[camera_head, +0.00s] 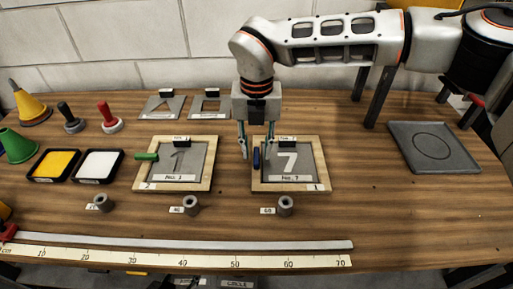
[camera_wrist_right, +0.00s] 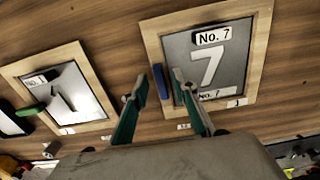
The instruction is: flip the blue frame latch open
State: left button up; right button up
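The blue latch (camera_head: 256,158) sits on the left side of the wooden frame (camera_head: 290,188) that holds the No. 7 stencil plate (camera_head: 307,162). The latch lies lengthwise along that side; it also shows in the right wrist view (camera_wrist_right: 160,82). My right gripper (camera_head: 257,156) points down over the frame's left edge. Its two fingers (camera_wrist_right: 158,84) are apart, with the blue latch between them in both views. I cannot tell whether either finger touches it.
A second frame (camera_head: 140,183) with a green latch (camera_head: 146,156) sticking out stands to the left. Grey weights (camera_head: 285,205) and a long ruler (camera_head: 180,258) lie in front. A grey tray (camera_head: 470,160) is at right. Yellow and white pads (camera_head: 100,164) and cones (camera_head: 30,107) are at left.

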aim_at(256, 153)
jog(key=shift+f, duration=0.1)
notch_tip(256, 153, up, 12)
dwell(0.7)
jog(key=shift+s, duration=0.1)
